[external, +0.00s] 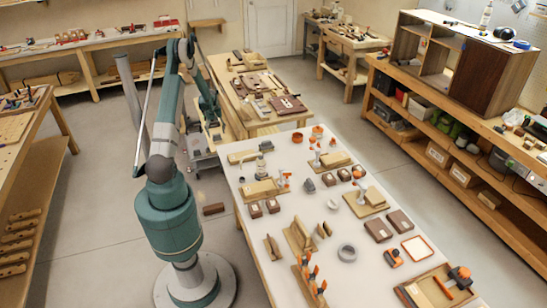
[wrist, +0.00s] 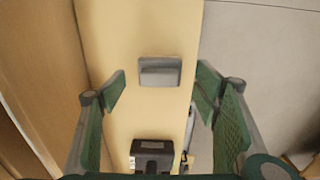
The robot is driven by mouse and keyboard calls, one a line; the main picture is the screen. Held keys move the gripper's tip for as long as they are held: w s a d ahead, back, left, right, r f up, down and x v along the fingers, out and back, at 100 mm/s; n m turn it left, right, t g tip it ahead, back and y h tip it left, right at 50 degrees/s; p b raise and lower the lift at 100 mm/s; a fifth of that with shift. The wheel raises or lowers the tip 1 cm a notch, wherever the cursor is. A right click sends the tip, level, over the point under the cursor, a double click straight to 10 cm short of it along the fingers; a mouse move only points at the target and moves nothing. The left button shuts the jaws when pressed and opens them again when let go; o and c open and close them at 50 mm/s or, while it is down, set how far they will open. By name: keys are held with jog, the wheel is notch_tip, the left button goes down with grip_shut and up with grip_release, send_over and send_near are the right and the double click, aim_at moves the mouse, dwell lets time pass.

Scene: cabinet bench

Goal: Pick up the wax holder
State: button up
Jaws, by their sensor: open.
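A small grey, rounded rectangular block (wrist: 160,71) lies on a tan surface (wrist: 135,30) in the wrist view. I cannot tell for sure whether it is the wax holder. My gripper (wrist: 162,92) is open, with one green finger at each side of the picture. The block appears between the fingertips, slightly beyond them, and nothing is held. A dark box with a small white label (wrist: 152,156) shows lower down, between the finger bases.
A grey floor (wrist: 262,60) lies right of the tan surface, and brown wood (wrist: 40,60) stands at left. In the external view, a white-topped table (external: 270,225) with several tools and blocks stands in front. A shelved bench (external: 455,120) stands at right.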

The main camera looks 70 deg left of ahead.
aim_at(217, 137)
jog(key=shift+a+f+b, duration=0.15)
jog(key=shift+f+b, duration=0.2)
jog(key=shift+f, duration=2.3)
jog(key=shift+c, duration=0.2)
jog(key=c, duration=1)
